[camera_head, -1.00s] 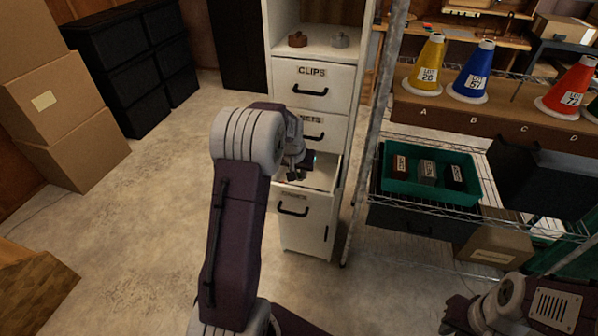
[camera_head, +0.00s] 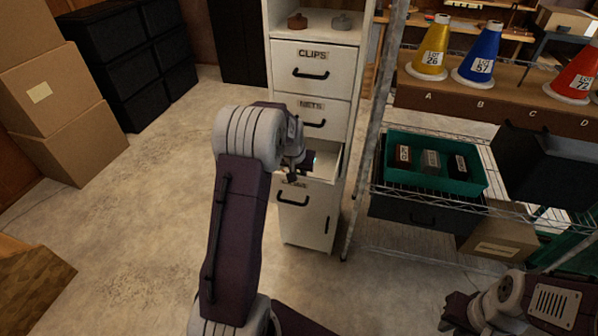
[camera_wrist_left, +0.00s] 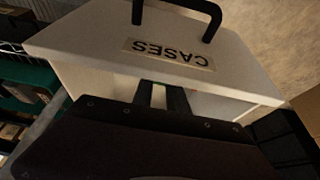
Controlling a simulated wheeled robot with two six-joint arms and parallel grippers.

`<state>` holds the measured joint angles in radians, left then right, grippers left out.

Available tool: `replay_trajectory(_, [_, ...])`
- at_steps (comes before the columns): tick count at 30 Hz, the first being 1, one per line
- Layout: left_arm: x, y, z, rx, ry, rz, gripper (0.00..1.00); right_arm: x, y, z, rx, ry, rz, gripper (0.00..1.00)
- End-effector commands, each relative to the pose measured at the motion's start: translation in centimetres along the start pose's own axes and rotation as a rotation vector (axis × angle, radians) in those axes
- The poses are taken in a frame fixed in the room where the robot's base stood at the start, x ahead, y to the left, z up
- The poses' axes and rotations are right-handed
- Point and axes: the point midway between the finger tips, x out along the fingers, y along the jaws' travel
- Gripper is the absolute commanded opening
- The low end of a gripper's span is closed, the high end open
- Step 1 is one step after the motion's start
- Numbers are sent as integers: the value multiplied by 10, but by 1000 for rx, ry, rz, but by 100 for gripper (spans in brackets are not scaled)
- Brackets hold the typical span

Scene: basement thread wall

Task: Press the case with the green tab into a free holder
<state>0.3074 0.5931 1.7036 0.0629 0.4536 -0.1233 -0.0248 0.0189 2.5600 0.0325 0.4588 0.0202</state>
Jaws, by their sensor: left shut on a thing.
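The bottom drawer (camera_head: 322,195), labelled CASES, stands pulled open in a white cabinet. My left gripper (camera_head: 300,168) is at the drawer's opening, tilted down. In the left wrist view, the CASES drawer front (camera_wrist_left: 240,72) shows upside down, beyond my left fingers (camera_wrist_left: 162,97). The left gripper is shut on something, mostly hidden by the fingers. A small dark thing with a bluish edge shows beside the gripper in the head view; I cannot tell a green tab. No free holder can be made out. Part of my right gripper (camera_head: 455,315) shows at lower right; its jaws are unclear.
A green tray (camera_head: 438,186) with three small blocks sits on a wire shelf right of the cabinet, behind a metal post (camera_head: 368,130). Lettered cones, among them a blue one (camera_head: 480,58), stand above. Cardboard boxes (camera_head: 70,130) stand at left. The floor between is clear.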

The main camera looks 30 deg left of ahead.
Motion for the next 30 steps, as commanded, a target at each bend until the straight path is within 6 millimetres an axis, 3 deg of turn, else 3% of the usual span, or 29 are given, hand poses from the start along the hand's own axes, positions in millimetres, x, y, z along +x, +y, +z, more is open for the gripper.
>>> replay_trajectory(26, [11,0,4,0,0,0,0,6,0,1,0,0,0,20])
replay_trajectory(27, [11,0,4,0,0,0,30,6,0,1,0,0,0,20])
replay_trajectory(29, [11,0,4,0,0,0,44,6,0,1,0,0,0,20])
replay_trajectory(30, [11,0,4,0,0,0,44,6,0,1,0,0,0,20])
